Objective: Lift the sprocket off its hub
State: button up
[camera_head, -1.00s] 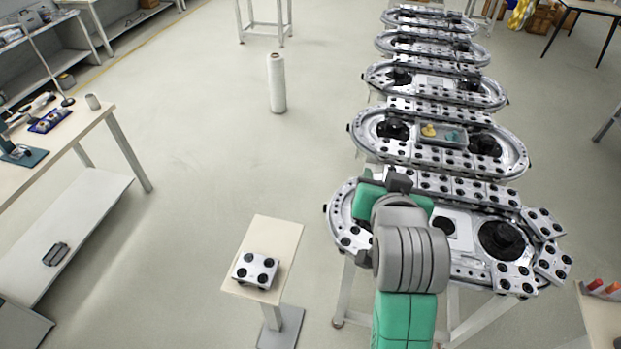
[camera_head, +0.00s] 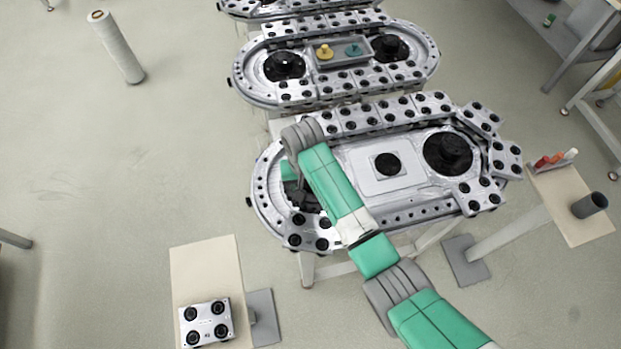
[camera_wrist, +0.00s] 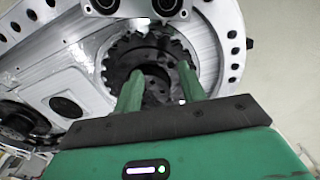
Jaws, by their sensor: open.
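The dark toothed sprocket (camera_wrist: 125,52) lies in the recess at one end of the near ring track, around a dark round hub (camera_wrist: 155,84). My gripper (camera_wrist: 158,78) is open above it, one green finger on each side of the hub in the wrist view. I cannot tell whether the fingers touch anything. In the head view this sprocket (camera_head: 308,196) is at the track's left end, mostly hidden by my arm. A second black sprocket (camera_head: 448,153) sits at the right end of the same track.
Movers with black discs line the near track; some (camera_wrist: 163,7) stand close to the sprocket in the wrist view. A side stand (camera_head: 205,265) holds one loose mover (camera_head: 206,322). Another stand (camera_head: 575,205) at right holds a dark cup and small coloured items. Further tracks stand behind.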

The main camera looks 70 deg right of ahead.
notch_tip(320, 180, down, 5)
jog(key=shift+w+d+f, duration=0.1)
jog(key=shift+d+f, duration=0.05)
jog(key=shift+c, duration=0.4)
grip_shut()
jog(key=shift+w, duration=0.1)
dwell(0.9)
